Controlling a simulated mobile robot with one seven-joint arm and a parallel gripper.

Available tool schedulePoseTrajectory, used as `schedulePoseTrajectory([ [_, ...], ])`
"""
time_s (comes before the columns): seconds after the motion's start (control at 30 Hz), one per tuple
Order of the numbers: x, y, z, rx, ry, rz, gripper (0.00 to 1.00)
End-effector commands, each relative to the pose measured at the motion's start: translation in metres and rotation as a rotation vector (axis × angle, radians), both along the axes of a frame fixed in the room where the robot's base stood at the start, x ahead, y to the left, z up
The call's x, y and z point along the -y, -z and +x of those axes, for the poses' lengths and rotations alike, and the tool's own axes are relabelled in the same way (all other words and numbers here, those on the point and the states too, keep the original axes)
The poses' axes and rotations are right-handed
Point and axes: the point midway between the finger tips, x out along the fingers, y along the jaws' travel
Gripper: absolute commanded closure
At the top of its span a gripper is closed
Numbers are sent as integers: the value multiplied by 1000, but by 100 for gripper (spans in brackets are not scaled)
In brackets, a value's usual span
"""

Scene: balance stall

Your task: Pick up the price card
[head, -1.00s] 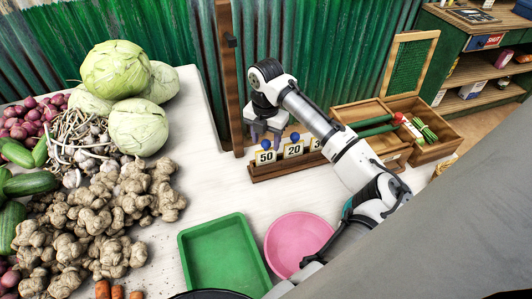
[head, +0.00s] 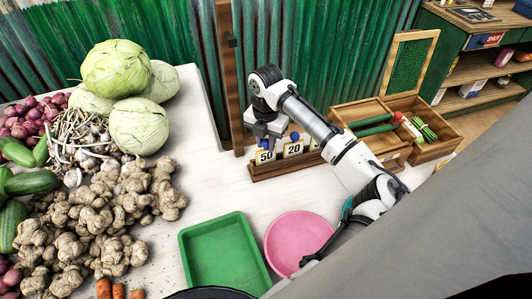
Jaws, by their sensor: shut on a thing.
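Price cards stand in a row in a wooden rack (head: 285,168) near the back of the white table. The card marked 50 (head: 265,156) is at the left end and the card marked 20 (head: 293,149) is beside it. Each has a blue knob on top. A further card to the right is partly hidden by my arm. My gripper (head: 267,141) points down over the 50 card and is shut on its blue knob. The card is still at the rack, upright.
A wooden post (head: 230,80) rises just left of my gripper. A green tray (head: 222,257) and a pink bowl (head: 297,240) stand in front. Ginger (head: 115,215) and cabbages (head: 138,127) fill the left. An open wooden box (head: 420,150) stands right.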

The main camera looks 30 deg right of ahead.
Motion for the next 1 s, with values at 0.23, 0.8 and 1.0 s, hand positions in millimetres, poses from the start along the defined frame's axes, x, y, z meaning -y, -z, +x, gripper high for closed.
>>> schedulePoseTrajectory([
  [0.23,0,-12,0,0,0,0,100],
  [0.8,0,-104,0,-1,0,1,100],
  [1.0,0,-115,0,-1,0,2,100],
])
